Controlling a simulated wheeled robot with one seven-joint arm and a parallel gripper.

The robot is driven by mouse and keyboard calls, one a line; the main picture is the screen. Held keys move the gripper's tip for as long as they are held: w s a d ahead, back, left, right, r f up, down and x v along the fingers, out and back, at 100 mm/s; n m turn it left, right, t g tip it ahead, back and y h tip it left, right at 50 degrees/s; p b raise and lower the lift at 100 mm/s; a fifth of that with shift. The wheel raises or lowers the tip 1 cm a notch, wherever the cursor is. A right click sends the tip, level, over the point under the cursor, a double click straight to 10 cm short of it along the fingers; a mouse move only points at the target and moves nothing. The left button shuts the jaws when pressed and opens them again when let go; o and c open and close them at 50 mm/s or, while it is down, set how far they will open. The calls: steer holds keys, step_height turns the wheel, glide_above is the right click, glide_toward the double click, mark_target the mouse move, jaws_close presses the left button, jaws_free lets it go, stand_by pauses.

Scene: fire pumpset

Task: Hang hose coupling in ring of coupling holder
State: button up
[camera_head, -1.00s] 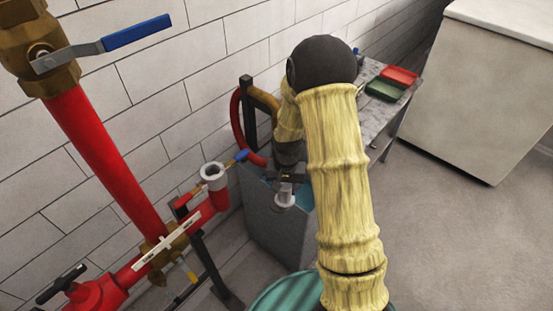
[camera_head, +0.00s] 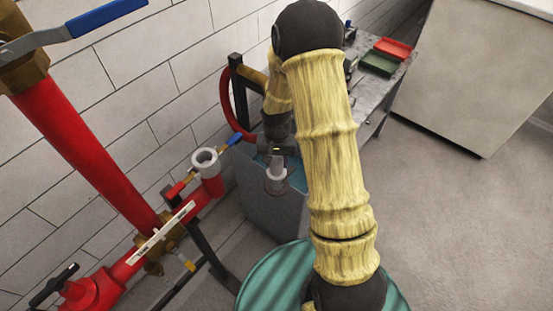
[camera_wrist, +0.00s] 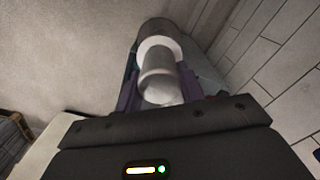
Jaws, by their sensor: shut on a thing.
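My gripper (camera_head: 280,150) is partly hidden behind my yellow-sleeved arm in the head view. It is shut on the hose coupling (camera_head: 276,180), a short light-grey cylinder with a wider rim, hanging below the jaws. In the wrist view the coupling (camera_wrist: 160,88) sits between the two dark fingers (camera_wrist: 158,75), with a white band and a dark outer part beyond. A pale grey ring (camera_head: 205,160) tops the red pipe to the left of the coupling, clearly apart from it in the head view. I cannot tell whether this ring is the coupling holder's.
A blue-grey box (camera_head: 262,205) stands below the gripper, with a green ribbed drum (camera_head: 265,285) in front. A red hose (camera_head: 226,105) loops by a black post. Red piping (camera_head: 95,160) fills the left. A table with trays (camera_head: 380,65) stands behind; floor at right is clear.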

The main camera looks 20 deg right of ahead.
steer(key=shift+f+b, duration=2.5)
steer(key=shift+f, duration=1.05)
steer(key=o, duration=1.4)
steer(key=shift+c, duration=0.2)
step_height(320, 180, up, 17)
steer(key=b, duration=0.3)
steer(key=shift+r, duration=0.2)
steer(key=s+f+n+t, duration=0.2)
steer(key=s+n, duration=0.1)
steer(key=s, duration=1.1)
steer(key=shift+s+n+t, duration=0.15)
steer(key=shift+n+t, duration=0.15)
steer(key=shift+n, duration=0.1)
